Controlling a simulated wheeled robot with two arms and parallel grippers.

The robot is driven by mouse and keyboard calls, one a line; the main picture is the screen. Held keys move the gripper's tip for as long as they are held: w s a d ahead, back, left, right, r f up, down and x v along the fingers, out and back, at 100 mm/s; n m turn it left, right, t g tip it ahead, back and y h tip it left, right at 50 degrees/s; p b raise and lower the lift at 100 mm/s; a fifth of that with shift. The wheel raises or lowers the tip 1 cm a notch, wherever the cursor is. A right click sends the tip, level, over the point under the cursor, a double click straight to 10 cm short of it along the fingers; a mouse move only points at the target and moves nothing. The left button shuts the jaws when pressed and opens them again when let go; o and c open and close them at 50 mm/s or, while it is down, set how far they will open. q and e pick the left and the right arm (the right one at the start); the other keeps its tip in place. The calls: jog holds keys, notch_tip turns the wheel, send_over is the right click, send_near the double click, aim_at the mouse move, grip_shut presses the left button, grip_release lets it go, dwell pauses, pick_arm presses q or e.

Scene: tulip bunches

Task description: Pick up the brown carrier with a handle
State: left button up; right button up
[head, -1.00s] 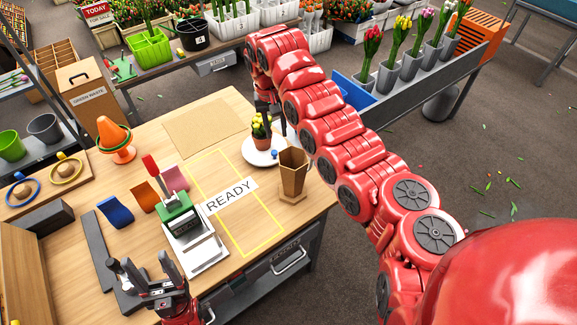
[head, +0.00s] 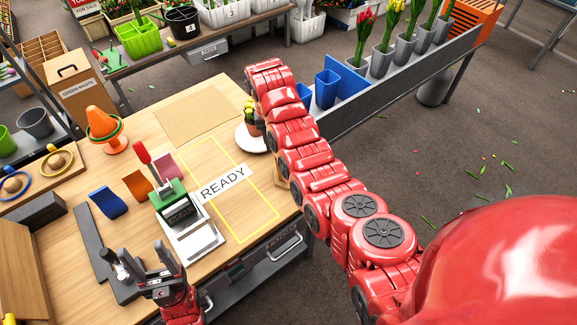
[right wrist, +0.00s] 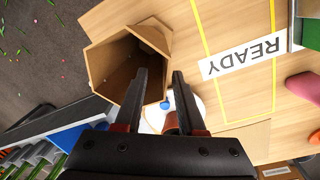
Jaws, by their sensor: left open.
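The brown carrier (right wrist: 112,62) is a hollow, angular, open-topped container in the right wrist view. I cannot make out its handle. In the head view my right arm hides nearly all of it at the table's right edge. My right gripper (right wrist: 160,74) is open; its left finger overlaps the carrier's opening and its right finger is beside the rim, with a gap between them. I cannot tell whether they touch it. The head view hides this gripper. My left gripper (head: 140,262) is open and empty above the table's near edge.
A white plate (head: 246,140) with a potted yellow plant (head: 251,115) is close by.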

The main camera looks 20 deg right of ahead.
jog(key=f+p, duration=0.2)
jog(key=f, duration=0.1)
jog(key=shift+w+a+f, duration=0.1)
jog(key=shift+a, duration=0.1)
jog(key=shift+f+p, duration=0.4)
jog(key=shift+f, duration=0.5)
jog(key=shift+d, duration=0.1)
grip_shut()
dwell(0.6)
